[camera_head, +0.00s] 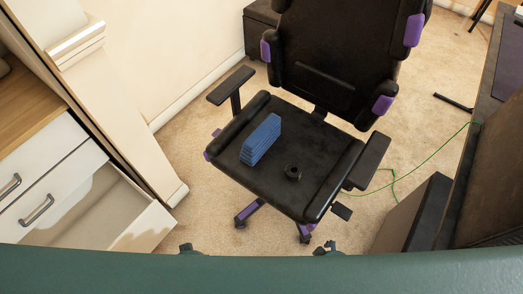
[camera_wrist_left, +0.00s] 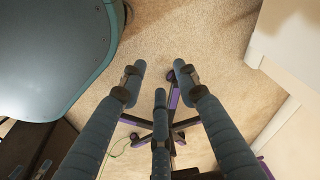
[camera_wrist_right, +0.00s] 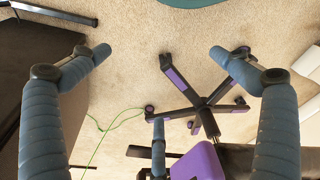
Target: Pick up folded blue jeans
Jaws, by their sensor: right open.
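The folded blue jeans (camera_head: 261,139) stand as a narrow stack on the black seat of the office chair (camera_head: 325,165), left of its middle. They are not seen in either wrist view. My left gripper (camera_wrist_left: 159,78) is empty, its fingers apart, over the carpet and the chair's base. My right gripper (camera_wrist_right: 157,58) is wide open and empty, with carpet and the chair's purple-trimmed base between its fingers. In the head view only small dark parts of my arms show at the bottom edge, apart from the jeans.
A small black round object (camera_head: 293,173) lies on the seat right of the jeans. The chair's armrests (camera_head: 231,86) flank the seat. An open white drawer (camera_head: 105,215) is at left. A green cable (camera_head: 430,153) and dark furniture (camera_head: 415,212) are at right. Carpet is clear left of the chair.

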